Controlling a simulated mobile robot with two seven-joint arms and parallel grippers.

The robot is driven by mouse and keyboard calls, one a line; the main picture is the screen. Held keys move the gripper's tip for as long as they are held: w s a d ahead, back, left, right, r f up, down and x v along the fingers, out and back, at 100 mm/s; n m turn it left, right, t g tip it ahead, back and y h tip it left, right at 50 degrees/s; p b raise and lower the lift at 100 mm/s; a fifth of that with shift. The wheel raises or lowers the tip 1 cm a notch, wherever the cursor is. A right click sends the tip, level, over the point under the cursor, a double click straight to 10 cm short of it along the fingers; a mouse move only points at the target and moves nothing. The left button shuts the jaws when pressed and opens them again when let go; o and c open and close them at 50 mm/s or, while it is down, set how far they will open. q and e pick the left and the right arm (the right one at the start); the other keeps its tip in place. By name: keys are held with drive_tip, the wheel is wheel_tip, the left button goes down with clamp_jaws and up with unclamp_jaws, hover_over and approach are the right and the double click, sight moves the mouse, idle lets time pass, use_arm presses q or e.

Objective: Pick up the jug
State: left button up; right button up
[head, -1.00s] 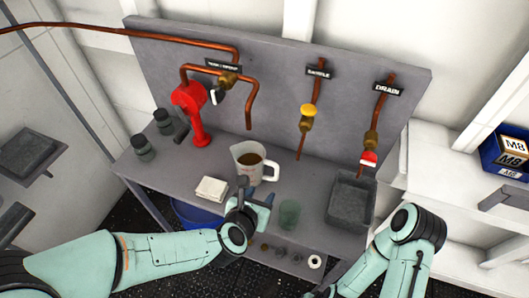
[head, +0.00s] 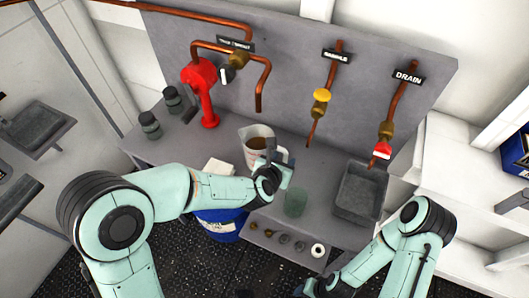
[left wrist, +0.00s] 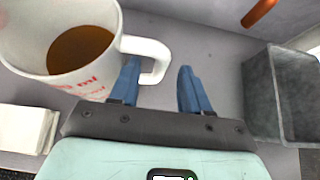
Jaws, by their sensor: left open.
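The white jug (head: 250,150) with red markings and brown liquid stands upright on the grey bench, partly hidden by my left gripper (head: 281,160). In the left wrist view the jug (left wrist: 88,82) is at the upper left, its white handle (left wrist: 158,60) pointing right. My left gripper (left wrist: 160,88) is open, with one blue finger on each side of the handle's lower part. No clear contact shows between the fingers and the handle. My right arm shows at lower right, but its gripper is out of view.
A grey basin (head: 360,192) is farther right, also in the left wrist view (left wrist: 262,95). A white block (head: 218,167) lies left of the jug. Copper pipes (head: 264,85) hang above the bench.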

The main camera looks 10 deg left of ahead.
sight(284, 157)
use_arm(q)
drive_tip(key=x, duration=0.3)
drive_tip(key=shift+w, duration=0.2)
use_arm(e)
drive_tip(key=shift+w+r, duration=0.15)
drive_tip(key=shift+r, duration=0.05)
use_arm(q)
drive_tip(key=shift+s, duration=0.1)
drive_tip(key=shift+c, duration=0.4)
clamp_jaws()
drive_tip(key=shift+r, duration=0.2)
drive_tip(key=shift+r+p, duration=0.3)
drive_tip(key=shift+r, duration=0.55)
wheel_tip(284, 157, up, 4)
drive_tip(key=shift+d+r+p, duration=0.1)
drive_tip(key=shift+r+p, duration=0.05)
drive_tip(key=shift+p, duration=0.5)
drive_tip(key=shift+r+p, duration=0.65)
drive_tip(key=shift+r, duration=1.15)
use_arm(e)
drive_tip(key=shift+w+r, duration=0.65)
drive_tip(key=shift+r, duration=0.35)
drive_tip(key=shift+w+r, duration=0.6)
drive_tip(key=shift+r, duration=0.35)
